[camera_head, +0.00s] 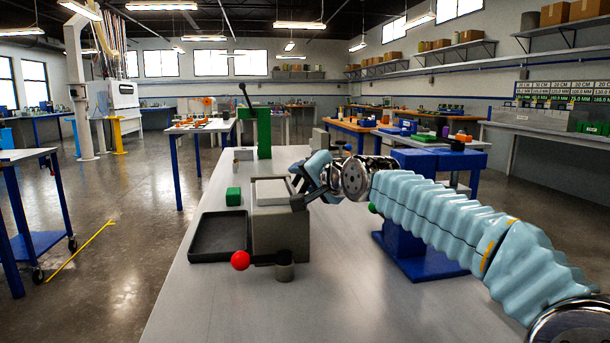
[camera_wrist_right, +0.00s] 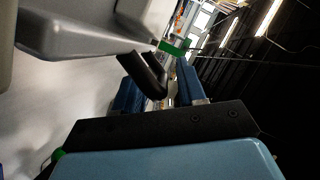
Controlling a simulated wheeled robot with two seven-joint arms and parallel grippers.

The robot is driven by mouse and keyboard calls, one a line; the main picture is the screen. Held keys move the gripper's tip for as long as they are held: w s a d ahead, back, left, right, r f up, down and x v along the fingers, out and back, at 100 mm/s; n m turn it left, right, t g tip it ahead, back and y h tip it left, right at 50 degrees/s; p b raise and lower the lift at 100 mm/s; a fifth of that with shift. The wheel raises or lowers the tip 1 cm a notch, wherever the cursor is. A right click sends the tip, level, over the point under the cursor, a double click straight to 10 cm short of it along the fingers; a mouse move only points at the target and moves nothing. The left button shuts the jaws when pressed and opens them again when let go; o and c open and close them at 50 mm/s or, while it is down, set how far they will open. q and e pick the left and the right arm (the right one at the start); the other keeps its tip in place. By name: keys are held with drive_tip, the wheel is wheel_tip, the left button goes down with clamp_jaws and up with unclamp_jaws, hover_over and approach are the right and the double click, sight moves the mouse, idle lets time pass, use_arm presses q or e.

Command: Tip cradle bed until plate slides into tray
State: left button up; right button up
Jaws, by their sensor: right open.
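A grey box-shaped cradle (camera_head: 281,235) stands on the bench, with a pale, framed bed (camera_head: 272,191) on top that looks about level. I cannot tell a separate plate on it. A shallow black tray (camera_head: 218,237) lies against the cradle's left side and looks empty. A red ball handle (camera_head: 240,261) sticks out at the cradle's front left. My left gripper is out of view.
A green press with a black lever (camera_head: 263,132) stands at the bench's far end. A blue stand (camera_head: 415,255) is under my right arm. The bench's front (camera_head: 270,315) is clear.

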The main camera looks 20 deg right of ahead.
clamp_jaws()
